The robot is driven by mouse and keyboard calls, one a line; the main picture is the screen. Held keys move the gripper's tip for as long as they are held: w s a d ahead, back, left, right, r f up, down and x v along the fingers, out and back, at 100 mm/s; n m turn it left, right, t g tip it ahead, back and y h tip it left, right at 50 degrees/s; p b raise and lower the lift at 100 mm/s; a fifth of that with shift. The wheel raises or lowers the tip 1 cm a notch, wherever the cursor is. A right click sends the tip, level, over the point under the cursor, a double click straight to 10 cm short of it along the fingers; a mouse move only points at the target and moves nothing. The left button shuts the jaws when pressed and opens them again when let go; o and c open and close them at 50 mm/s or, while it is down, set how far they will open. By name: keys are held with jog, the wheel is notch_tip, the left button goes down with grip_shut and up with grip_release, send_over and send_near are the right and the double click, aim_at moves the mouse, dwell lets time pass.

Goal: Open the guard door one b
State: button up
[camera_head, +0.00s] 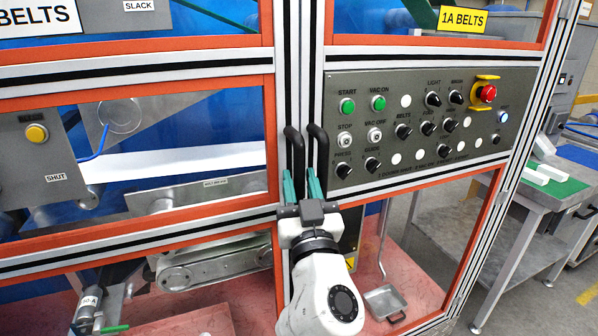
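Two black bar handles stand side by side on the frame posts where two orange-edged guard doors meet, a left handle (297,152) and a right handle (321,150). The left door (150,222) has a clear window and looks closed; the right door's label reads "1A BELTS" (462,19). The left label (38,18) is cut off, showing only "BELTS", so I cannot read "1B". My gripper (301,186) points up at the handles' lower ends. Its teal fingers are apart, with the left handle's lower part seemingly between them. Contact cannot be told.
A grey control panel (385,160) with knobs, green buttons and a red emergency stop (487,93) is right of the handles. A metal table (540,190) stands at the far right. A small metal pan (384,301) lies on the reddish floor inside the lower opening.

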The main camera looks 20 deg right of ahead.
jog(key=shift+w+d+r, duration=0.1)
jog(key=shift+w+r, duration=0.1)
jog(key=shift+w, duration=0.25)
grip_shut()
